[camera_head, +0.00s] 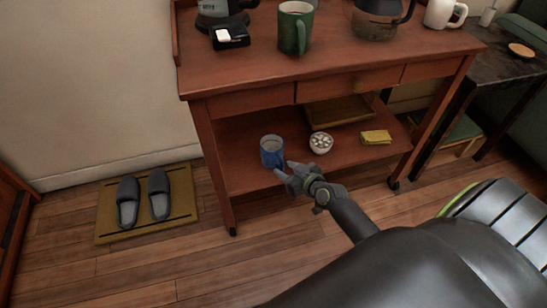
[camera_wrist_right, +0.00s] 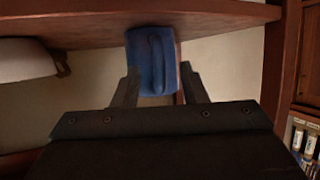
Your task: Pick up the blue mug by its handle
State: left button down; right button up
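The blue mug (camera_head: 272,152) stands upright on the lower shelf of the wooden cart, near the shelf's front left. My right gripper (camera_head: 284,172) is just in front of it, at its lower right side in the head view. In the right wrist view the mug (camera_wrist_right: 152,65) appears upside down, with its handle (camera_wrist_right: 156,52) facing my gripper. The two fingers of the right gripper (camera_wrist_right: 159,70) are apart, one on each side of the mug's outline, with nothing held between them. Contact with the handle cannot be told. My left gripper is not in view.
The top (camera_head: 340,60) above holds a green mug (camera_head: 294,30) and a glass pot (camera_head: 376,18). Slippers lie on a mat (camera_head: 183,215).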

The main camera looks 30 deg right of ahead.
aim_at(282, 167)
jog(key=shift+x, duration=1.5)
jog(key=shift+c, duration=0.5)
grip_shut()
